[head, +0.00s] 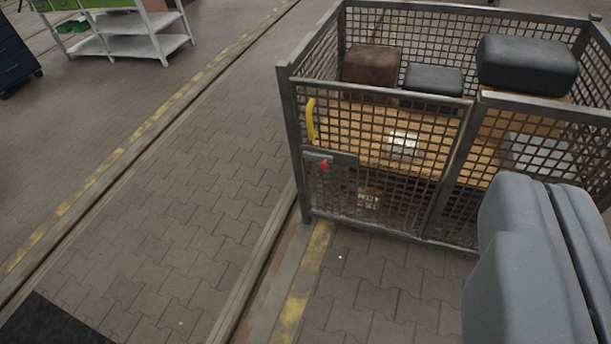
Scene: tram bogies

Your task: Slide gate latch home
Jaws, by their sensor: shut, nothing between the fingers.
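The gate (400,150) is a steel mesh panel at the front left of a mesh cage. It looks closed against its frame, but any small gap is too fine to tell. The latch (335,158) is a grey metal plate or bar at the gate's left edge, with a red knob (323,164). Whether its bolt sits in the post cannot be told. A yellow handle (311,119) is above the latch. Grey rounded parts of my own arm fill the lower right and stand well apart from the latch. My gripper's fingers do not show.
Inside the cage, a brown block (371,64) and black padded blocks (527,64) rest at the back above a wooden surface. Rails and yellow lines cross the paved floor to the left. A white shelf (128,46) stands far left. The floor before the latch is clear.

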